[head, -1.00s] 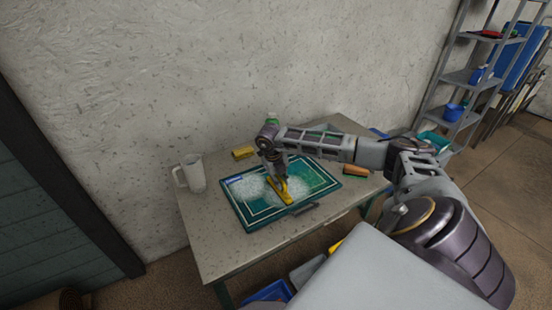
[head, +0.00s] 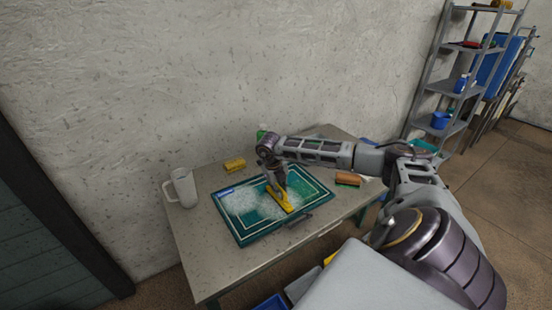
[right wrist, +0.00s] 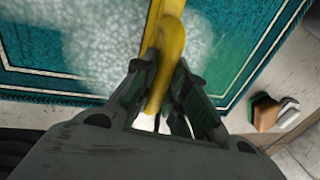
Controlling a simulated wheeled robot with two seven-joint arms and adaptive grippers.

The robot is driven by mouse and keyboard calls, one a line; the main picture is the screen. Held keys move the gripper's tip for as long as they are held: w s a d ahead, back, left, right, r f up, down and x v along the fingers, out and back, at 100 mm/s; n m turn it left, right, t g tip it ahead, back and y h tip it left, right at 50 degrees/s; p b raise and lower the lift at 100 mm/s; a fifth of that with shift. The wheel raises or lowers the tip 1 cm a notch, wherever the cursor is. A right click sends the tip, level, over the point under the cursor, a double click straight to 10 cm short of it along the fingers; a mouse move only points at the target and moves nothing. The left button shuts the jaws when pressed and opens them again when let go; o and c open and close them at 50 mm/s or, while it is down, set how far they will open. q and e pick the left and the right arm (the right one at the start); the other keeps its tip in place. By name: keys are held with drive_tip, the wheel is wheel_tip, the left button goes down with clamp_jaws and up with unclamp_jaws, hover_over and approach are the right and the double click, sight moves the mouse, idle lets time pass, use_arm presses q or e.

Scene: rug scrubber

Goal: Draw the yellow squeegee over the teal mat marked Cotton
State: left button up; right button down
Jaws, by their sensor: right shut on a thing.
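The teal mat (head: 314,181) lies flat on the table, with pale border lines and a blue label at its far left corner; the label's lettering is too small to read. White foam (head: 243,203) covers much of its left and middle. My right gripper (head: 277,184) is over the mat, shut on the handle of the yellow squeegee (head: 284,202). The squeegee's head appears to rest on the mat, right of the thickest foam. The right wrist view shows the yellow handle (right wrist: 170,45) between the fingers (right wrist: 158,95), with foam on both sides. My left gripper is out of view.
An orange brush (head: 348,179) lies to the right. A dark handle-like piece (head: 299,221) sits at the mat's front edge. Shelves (head: 447,87) stand at the right.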

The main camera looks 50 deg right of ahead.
drive_tip(key=shift+s+d, duration=0.2)
drive_tip(key=shift+d, duration=0.6)
drive_tip(key=shift+s+d+f+b, duration=0.1)
drive_tip(key=shift+s+d+b, duration=0.1)
drive_tip(key=shift+d, duration=0.45)
drive_tip(key=shift+s+d+f+b, duration=0.1)
drive_tip(key=shift+s+d+b, duration=0.15)
drive_tip(key=shift+d, duration=0.45)
drive_tip(key=shift+s+d+b, duration=0.15)
drive_tip(key=shift+d+b, duration=0.05)
drive_tip(key=shift+d, duration=0.45)
drive_tip(key=shift+s+d+f, duration=0.1)
drive_tip(key=shift+s+d, duration=0.15)
drive_tip(key=shift+d, duration=0.5)
drive_tip(key=shift+s+d+b, duration=0.15)
drive_tip(key=shift+d+b, duration=0.05)
drive_tip(key=shift+d, duration=0.5)
drive_tip(key=shift+s+d+b, duration=0.1)
drive_tip(key=shift+d+b, duration=0.1)
drive_tip(key=shift+d, duration=0.5)
drive_tip(key=shift+d+r, duration=0.1)
drive_tip(key=shift+r, duration=0.1)
drive_tip(key=shift+s+d+r+b, duration=0.1)
drive_tip(key=shift+s+d+b, duration=0.15)
drive_tip(key=shift+d, duration=0.75)
drive_tip(key=shift+s+d+b, duration=0.15)
drive_tip(key=shift+d+b, duration=0.05)
drive_tip(key=shift+d, duration=0.75)
